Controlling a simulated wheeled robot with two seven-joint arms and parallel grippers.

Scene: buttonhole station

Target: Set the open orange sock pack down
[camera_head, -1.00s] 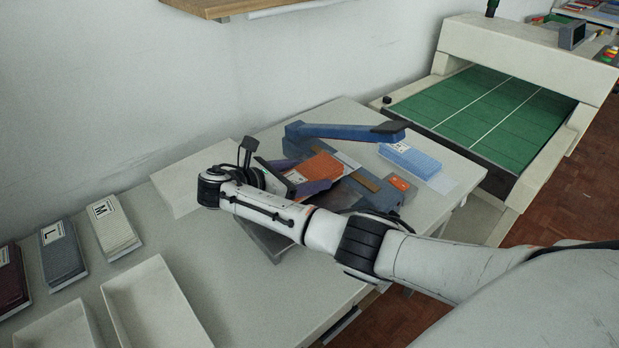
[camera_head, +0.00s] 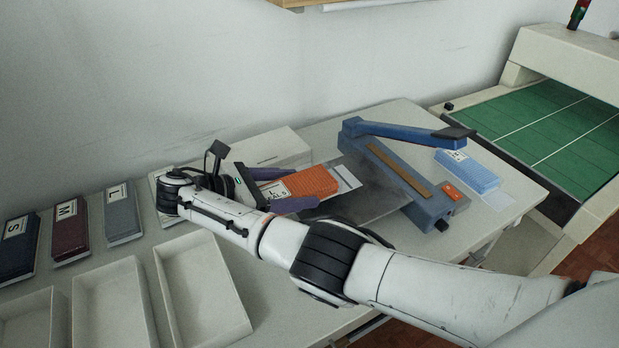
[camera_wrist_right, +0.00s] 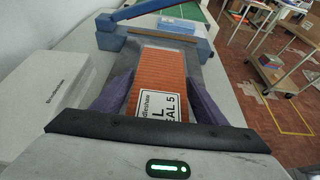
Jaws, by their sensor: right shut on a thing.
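The orange sock pack (camera_head: 318,182) is a ribbed orange block with a white label, left of the blue sealer. It also shows in the right wrist view (camera_wrist_right: 160,68), with its label facing up. My right gripper (camera_head: 305,188) is shut on it, one purple finger along each long side. A dark grey sheet or plate (camera_head: 372,205) lies between the pack and the sealer. I cannot tell whether the pack touches the surface below. My right forearm hides part of the table in front of it. My left gripper is not in view.
The blue sealer (camera_head: 398,172) stands right, its arm raised, with a light blue pack (camera_head: 468,170) beyond it. A white box (camera_head: 272,148) is behind the gripper. Labelled packs, including a maroon one (camera_head: 70,232), and white trays (camera_head: 205,285) are left. A green conveyor (camera_head: 545,125) is far right.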

